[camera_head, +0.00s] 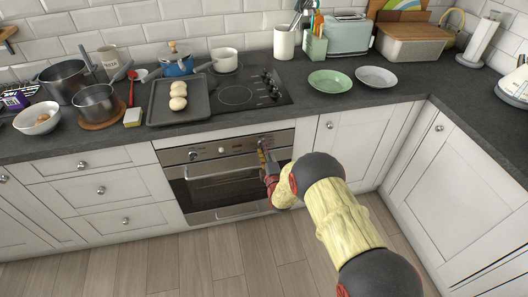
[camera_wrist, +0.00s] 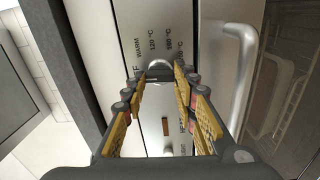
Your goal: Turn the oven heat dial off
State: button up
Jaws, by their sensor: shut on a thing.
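The oven (camera_head: 215,192) is built in below the worktop, with a steel control panel across its top and its door shut. My gripper (camera_head: 263,150) reaches the right end of that panel. In the wrist view my gripper (camera_wrist: 159,76) has its yellow-padded fingers closed on the silver heat dial (camera_wrist: 159,66), one at each side. Printed marks show around the dial, among them WARM and 120 °C; the fingers partly cover other marks. I cannot tell which mark the dial points to. A second knob (camera_head: 193,155) sits at the panel's left end.
The oven door handle (camera_wrist: 240,75) runs close beside my gripper. Above are a black hob (camera_head: 236,95) and a dark tray (camera_head: 165,111) with pale buns. Green (camera_head: 330,80) and grey (camera_head: 376,77) plates lie right of the hob. The floor ahead is clear.

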jog(key=shift+n, duration=0.5)
jog(key=o, duration=1.2)
jog(key=shift+c, duration=0.2)
jog(key=v, duration=1.2)
